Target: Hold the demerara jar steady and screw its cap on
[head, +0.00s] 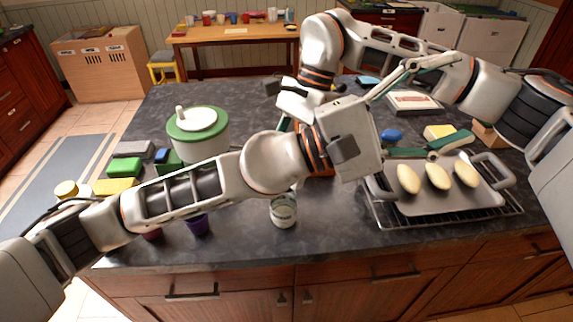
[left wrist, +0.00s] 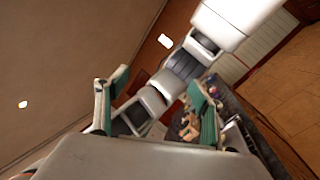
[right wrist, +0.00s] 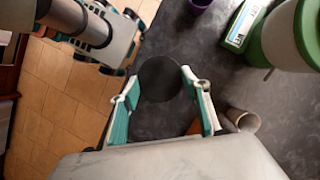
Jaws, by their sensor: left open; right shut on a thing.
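A small pale jar with a dark-printed label (head: 283,212) stands upright near the counter's front edge, just below my left forearm in the head view. My right gripper (right wrist: 160,82) is shut on a dark round cap (right wrist: 159,72), seen face-on between the fingertips in the right wrist view. The cap covers what lies beneath it, so I cannot tell how it sits relative to the jar. In the head view my left arm hides the right fingertips. My left gripper (head: 452,104) is open and empty, pointing right above the counter, away from the jar; its fingers are spread in the left wrist view (left wrist: 155,108).
A green-and-white canister (head: 198,150) stands left of the jar, with a purple cup (head: 198,225) in front. A tray (head: 455,203) with pale rolls lies on a rack at right. Coloured blocks (head: 117,187) lie at left. My arms cross above the counter.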

